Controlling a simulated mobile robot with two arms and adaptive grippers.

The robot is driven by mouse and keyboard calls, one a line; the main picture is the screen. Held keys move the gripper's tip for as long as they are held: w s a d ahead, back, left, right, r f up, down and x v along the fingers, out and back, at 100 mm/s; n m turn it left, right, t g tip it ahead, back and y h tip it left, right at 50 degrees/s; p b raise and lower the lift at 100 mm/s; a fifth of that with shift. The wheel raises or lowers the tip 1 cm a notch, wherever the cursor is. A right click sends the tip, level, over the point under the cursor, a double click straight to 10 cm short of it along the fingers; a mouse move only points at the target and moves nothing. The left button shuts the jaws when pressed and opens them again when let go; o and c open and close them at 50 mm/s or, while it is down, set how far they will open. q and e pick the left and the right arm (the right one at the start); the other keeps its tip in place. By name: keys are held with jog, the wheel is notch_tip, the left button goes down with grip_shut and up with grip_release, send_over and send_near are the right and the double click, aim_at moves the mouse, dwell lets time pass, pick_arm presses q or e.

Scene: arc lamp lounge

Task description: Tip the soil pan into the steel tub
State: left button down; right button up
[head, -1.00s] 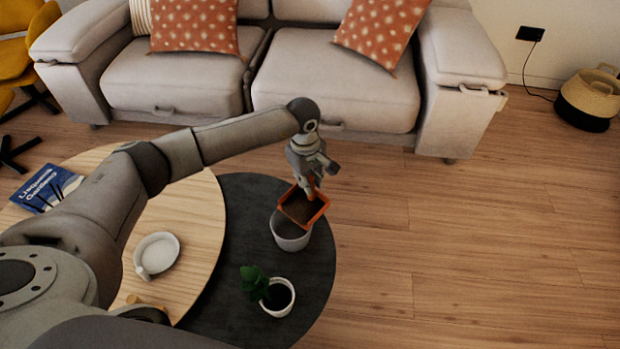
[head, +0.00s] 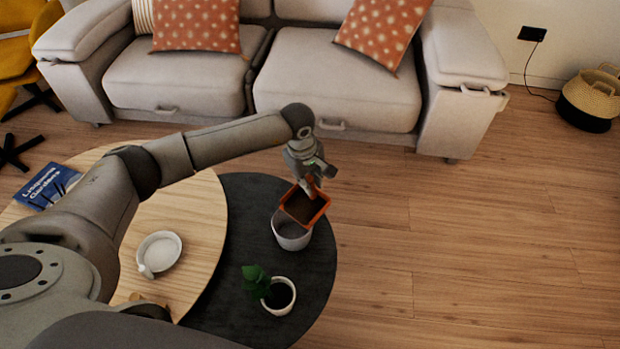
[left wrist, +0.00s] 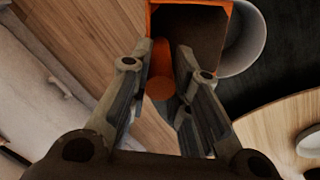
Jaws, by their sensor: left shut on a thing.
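The orange soil pan (head: 304,206) holds dark soil and sits above the steel tub (head: 290,236), overlapping its upper rim in the head view. My left gripper (head: 312,180) is shut on the pan at its far side. In the left wrist view, the fingers (left wrist: 160,88) close about the pan's orange handle, and the pan (left wrist: 193,30) lies beyond them. The grey tub (left wrist: 246,45) shows partly behind the pan there. The tub's inside is mostly hidden by the pan. My right gripper is not in view.
The tub stands on a dark round table (head: 238,205). A potted plant (head: 278,297) stands nearer on it. A wooden table (head: 205,240) beside it bears a white dish (head: 159,252) and a blue book (head: 45,187). A sofa (head: 335,85) stands behind.

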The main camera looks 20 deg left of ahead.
pick_arm(q)
jog(key=shift+s+a+r, duration=0.1)
jog(key=shift+s+r, duration=0.05)
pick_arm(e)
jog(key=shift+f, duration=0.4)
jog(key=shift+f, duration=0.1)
pick_arm(q)
jog(key=shift+s+a+r+t+h+p, duration=0.15)
jog(key=shift+s+r+t+h+p, duration=0.25)
jog(key=shift+t, duration=0.3)
jog(key=shift+s+a+r+t, duration=0.15)
jog(key=shift+s+t, duration=0.3)
jog(key=shift+t, duration=0.1)
jog(key=shift+s+a+r+t, duration=0.1)
jog(key=shift+s+a+t, duration=0.05)
jog(key=shift+s+t, duration=0.35)
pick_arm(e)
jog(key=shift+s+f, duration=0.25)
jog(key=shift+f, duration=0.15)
pick_arm(q)
jog(key=shift+s+t+h+b, duration=0.1)
jog(key=shift+t+h+b, duration=0.15)
jog(key=shift+h+b, duration=0.05)
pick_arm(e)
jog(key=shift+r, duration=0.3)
